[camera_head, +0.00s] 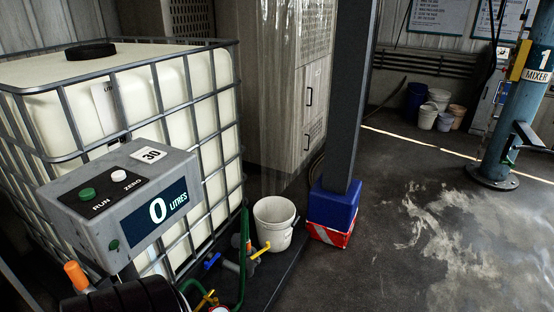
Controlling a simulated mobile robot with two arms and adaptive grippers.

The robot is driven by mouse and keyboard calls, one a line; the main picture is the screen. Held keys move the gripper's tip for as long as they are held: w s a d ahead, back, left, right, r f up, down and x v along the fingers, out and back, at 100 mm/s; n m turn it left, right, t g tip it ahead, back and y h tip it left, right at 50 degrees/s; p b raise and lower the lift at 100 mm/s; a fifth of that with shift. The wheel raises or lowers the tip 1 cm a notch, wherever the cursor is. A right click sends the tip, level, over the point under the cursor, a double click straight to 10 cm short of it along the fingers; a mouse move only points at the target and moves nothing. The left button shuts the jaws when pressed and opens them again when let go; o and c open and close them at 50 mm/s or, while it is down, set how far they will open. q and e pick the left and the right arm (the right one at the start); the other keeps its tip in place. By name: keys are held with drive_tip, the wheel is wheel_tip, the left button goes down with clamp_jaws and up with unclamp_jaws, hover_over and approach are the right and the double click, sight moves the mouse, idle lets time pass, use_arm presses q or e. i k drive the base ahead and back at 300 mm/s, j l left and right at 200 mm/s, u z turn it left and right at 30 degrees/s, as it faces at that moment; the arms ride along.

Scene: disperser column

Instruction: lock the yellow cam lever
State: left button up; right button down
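Several yellow parts are in view, and I cannot tell which is the cam lever. One yellow lever (261,249) sticks up and right from the pipe fittings below the caged tank. A second yellow lever (207,299) is lower, by a green hose at the bottom edge, and partly cut off. A yellow upright part (519,60) is on the blue mixer column (512,110) at the far right. Whether any of them is locked is too small to tell. Neither of my grippers is in view.
A caged white tank (150,85) fills the left. Before it stands a grey control box (120,205) reading 0 litres. A blue-handled valve (211,261), white bucket (275,222) and dark post (350,100) stand to the right. The floor (430,240) is open at right.

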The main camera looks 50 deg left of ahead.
sight(268, 244)
drive_tip(key=i+j+u, duration=0.1)
drive_tip(key=i+u, duration=0.8)
drive_tip(key=i+l+u, duration=0.15)
drive_tip(key=i+u, duration=0.15)
drive_tip(key=u, duration=0.15)
drive_tip(key=i+l+u, duration=0.55)
drive_tip(key=i+u, duration=0.15)
drive_tip(key=u, duration=0.2)
drive_tip(key=i+l+u, duration=0.2)
drive_tip(key=u, duration=0.25)
drive_tip(key=i+l+u, duration=0.25)
drive_tip(key=u, duration=0.2)
